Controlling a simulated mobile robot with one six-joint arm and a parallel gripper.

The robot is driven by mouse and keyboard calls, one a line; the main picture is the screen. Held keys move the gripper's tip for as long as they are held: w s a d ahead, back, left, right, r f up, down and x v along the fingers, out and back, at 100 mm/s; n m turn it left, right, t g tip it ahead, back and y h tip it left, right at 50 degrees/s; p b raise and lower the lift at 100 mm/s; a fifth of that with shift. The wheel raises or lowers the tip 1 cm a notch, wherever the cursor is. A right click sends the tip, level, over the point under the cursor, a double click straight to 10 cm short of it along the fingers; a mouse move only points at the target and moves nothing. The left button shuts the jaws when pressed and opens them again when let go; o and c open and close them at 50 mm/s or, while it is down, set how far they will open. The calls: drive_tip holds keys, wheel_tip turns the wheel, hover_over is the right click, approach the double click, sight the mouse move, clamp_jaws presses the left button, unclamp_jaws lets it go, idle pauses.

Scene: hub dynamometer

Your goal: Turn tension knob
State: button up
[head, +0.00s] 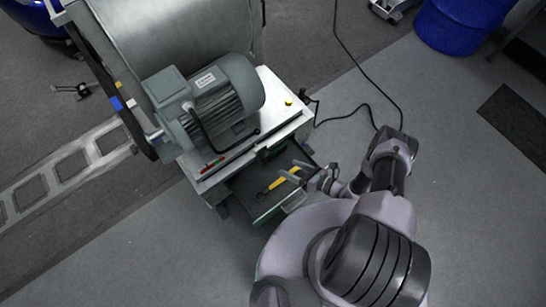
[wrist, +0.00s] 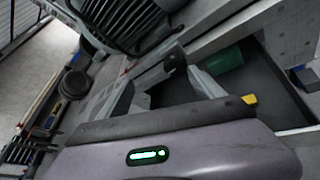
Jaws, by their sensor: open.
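A small dark knob-like part (head: 82,90) with thin arms shows left of the machine's belt in the head view; I cannot tell for sure that it is the tension knob. My gripper (head: 298,172) is over the open drawer at the front of the machine, well to the right of that part. In the wrist view my gripper (wrist: 165,88) has its two grey fingers apart, with nothing between them. A round black part (wrist: 75,81) shows at the left of the wrist view; what it is is unclear.
The grey motor (head: 225,95) sits on the white bench beside the large drum (head: 180,30). The open drawer (head: 248,200) holds a yellow-handled tool (head: 284,179). A black cable (head: 360,70) lies on the floor. A blue barrel (head: 460,25) stands at upper right. Floor at right is mostly clear.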

drive_tip(key=s+f+n+t+h, duration=0.2)
drive_tip(key=s+h, duration=0.2)
drive_tip(key=b, duration=0.5)
approach(268, 158)
drive_tip(key=x, duration=1)
drive_tip(key=shift+s+f, duration=0.2)
drive_tip(key=shift+f, duration=0.05)
drive_tip(key=shift+w+a, duration=0.25)
drive_tip(key=shift+w, duration=0.1)
drive_tip(key=c, duration=1.4)
drive_tip(key=shift+d+m+y, duration=0.1)
drive_tip(key=shift+m+y, duration=0.7)
drive_tip(key=shift+m, duration=0.3)
drive_tip(key=o, duration=1.4)
